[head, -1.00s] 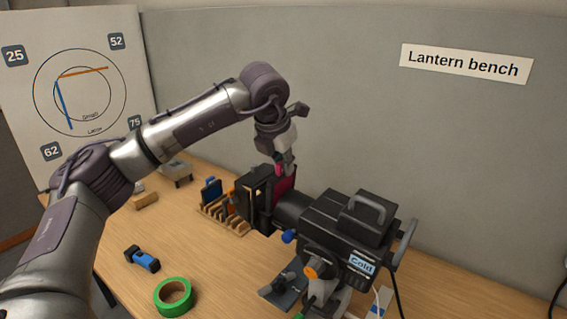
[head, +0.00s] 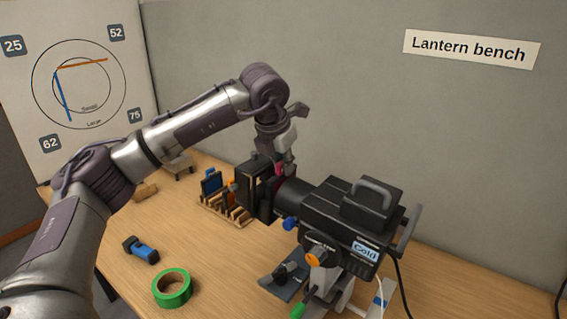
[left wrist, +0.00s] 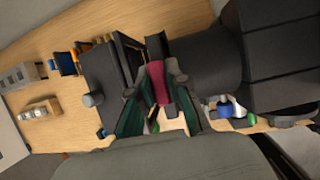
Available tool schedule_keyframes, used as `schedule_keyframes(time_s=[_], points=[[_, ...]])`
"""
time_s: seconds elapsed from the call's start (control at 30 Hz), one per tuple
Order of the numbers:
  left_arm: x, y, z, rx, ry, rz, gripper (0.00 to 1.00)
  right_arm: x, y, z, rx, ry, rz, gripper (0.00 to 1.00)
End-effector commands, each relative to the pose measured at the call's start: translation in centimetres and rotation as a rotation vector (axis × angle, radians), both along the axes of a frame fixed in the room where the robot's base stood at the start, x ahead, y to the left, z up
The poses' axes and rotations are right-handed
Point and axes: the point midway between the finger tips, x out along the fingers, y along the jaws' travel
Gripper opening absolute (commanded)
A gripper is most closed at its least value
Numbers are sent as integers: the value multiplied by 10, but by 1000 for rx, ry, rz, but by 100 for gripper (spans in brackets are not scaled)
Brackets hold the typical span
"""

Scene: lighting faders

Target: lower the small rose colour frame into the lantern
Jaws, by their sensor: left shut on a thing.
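The black lantern (head: 347,222) stands on the bench with its barrel pointing left and a "Cold" label on its side. A dark square holder (head: 256,191) is at the barrel's front end. My left gripper (head: 283,169) is shut on the rose colour frame and points down just behind that holder. In the head view only a small bit of rose shows, mostly hidden by the holder. In the left wrist view the rose frame (left wrist: 157,82) is between the fingers, at the gap between the holder (left wrist: 112,77) and the barrel (left wrist: 205,75). My right gripper is not in view.
A wooden rack (head: 225,211) with blue and orange frames stands left of the lantern. A green tape roll (head: 172,289) and a blue-black tool (head: 141,250) lie nearer on the bench. A cable hangs from the lantern.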

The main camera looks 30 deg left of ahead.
Motion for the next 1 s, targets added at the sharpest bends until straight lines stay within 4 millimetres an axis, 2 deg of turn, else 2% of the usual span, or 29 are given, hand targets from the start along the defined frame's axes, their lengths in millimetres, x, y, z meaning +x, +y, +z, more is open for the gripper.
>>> schedule_keyframes(time_s=[0.97,1.0], points=[[0,1,-7,1,2,-1,0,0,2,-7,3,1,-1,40],[0,1,-8,1,3,-1,20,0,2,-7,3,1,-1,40]])
